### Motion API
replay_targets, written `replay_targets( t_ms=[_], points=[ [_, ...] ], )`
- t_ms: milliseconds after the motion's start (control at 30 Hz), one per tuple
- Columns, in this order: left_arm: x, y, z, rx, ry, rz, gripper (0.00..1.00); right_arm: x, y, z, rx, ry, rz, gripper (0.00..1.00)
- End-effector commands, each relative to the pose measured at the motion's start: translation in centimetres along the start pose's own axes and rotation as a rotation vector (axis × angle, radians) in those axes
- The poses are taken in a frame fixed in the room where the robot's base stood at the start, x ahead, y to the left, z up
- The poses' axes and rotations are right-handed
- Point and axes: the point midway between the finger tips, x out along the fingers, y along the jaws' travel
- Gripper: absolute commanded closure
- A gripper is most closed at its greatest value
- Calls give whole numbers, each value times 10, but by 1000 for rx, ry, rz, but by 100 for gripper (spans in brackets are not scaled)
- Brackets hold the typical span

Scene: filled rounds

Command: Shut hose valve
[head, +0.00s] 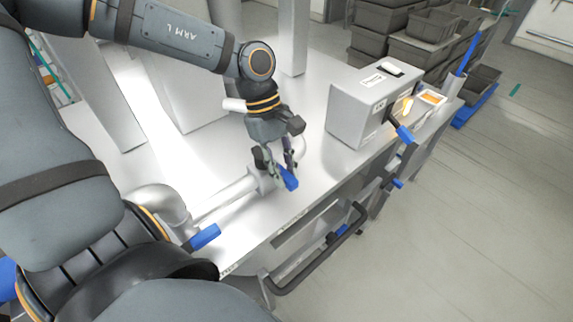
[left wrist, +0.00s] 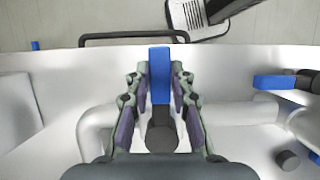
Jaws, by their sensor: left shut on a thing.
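The hose valve has a blue lever handle (head: 289,178) on a pale pipe (head: 238,190) that lies along the white bench top. My left gripper (head: 275,160) reaches down over the valve with its fingers on either side of the handle. In the left wrist view the handle (left wrist: 160,75) lies between the two fingers (left wrist: 160,90), with a dark round hub (left wrist: 161,137) at its near end. The handle points across the pipe, toward the bench's front edge. The gripper is shut on it. My right gripper is not in view.
Another blue lever (head: 205,237) sits lower left on the bench. A grey box (head: 357,110) with a blue lever (head: 405,133) stands to the right. A black rail (head: 315,262) runs along the bench front. Dark crates (head: 385,45) stand behind.

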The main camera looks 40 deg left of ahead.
Motion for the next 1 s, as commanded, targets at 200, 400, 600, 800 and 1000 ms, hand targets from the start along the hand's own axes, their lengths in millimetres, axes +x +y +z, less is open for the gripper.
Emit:
replay_targets(
  t_ms=[200,400,600,800,1000],
  points=[
    [-2,0,0,14,2,-1,100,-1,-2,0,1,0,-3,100],
    [-2,0,0,15,2,-1,100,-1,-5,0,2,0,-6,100],
    [-1,0,0,14,1,-2,62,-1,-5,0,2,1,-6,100],
    [-1,0,0,13,1,-3,55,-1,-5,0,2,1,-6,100],
    [0,-1,0,12,0,-4,55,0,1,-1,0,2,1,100]
  ],
)
